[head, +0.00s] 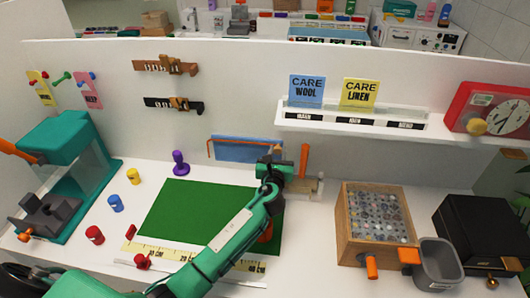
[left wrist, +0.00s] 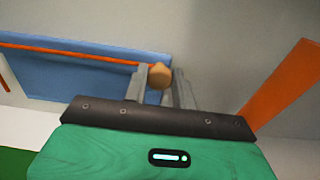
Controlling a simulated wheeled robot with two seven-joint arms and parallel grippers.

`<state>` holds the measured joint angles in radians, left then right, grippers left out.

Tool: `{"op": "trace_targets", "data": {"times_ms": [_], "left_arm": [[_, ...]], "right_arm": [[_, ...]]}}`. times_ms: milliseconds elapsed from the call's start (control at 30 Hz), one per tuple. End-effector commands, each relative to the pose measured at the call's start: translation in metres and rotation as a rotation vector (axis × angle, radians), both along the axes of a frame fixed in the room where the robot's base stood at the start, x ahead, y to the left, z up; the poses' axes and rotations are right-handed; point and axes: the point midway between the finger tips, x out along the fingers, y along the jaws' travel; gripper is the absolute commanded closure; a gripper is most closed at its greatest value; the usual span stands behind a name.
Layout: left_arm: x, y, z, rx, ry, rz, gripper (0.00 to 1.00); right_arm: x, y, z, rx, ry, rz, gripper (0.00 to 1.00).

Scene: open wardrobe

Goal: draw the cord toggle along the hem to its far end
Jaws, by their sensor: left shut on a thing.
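A blue cloth panel (head: 235,152) hangs low on the back wall, with an orange cord along its upper hem. The cord (left wrist: 85,52) also shows in the left wrist view, running across the blue cloth (left wrist: 60,80) to the toggle. The round tan toggle (left wrist: 159,76) is between the fingertips of my left gripper (left wrist: 160,84), near the cloth's right edge. My right gripper is not in view.
An orange upright (head: 304,160) stands just right of my left gripper. A green mat (head: 185,210) lies below the cloth. A wooden box of buttons (head: 345,225) is to the right, and a wall shelf (head: 350,122) is above. A purple knobbed object (head: 180,163) stands left of the cloth.

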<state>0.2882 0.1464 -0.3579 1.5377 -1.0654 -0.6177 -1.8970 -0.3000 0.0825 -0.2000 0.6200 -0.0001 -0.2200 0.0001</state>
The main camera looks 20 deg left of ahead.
Motion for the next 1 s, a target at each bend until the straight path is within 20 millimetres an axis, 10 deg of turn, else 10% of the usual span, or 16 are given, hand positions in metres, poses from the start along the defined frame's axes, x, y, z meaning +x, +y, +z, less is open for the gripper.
{"op": "trace_targets", "data": {"times_ms": [400, 433, 500, 1000], "left_arm": [[0.001, -0.007, 0.0, -0.002, 0.0, -0.006, 1.0], [0.001, -0.007, 0.0, -0.002, -0.001, -0.007, 0.67], [0.001, -0.006, 0.0, -0.002, -0.001, -0.006, 0.54], [-0.018, -0.009, -0.002, -0.001, 0.0, -0.004, 0.53]], "right_arm": [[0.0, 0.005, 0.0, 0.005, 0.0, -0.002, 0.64], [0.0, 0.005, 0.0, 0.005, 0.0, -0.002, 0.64], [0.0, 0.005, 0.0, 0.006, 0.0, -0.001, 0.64], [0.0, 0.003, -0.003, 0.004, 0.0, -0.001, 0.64]]}}
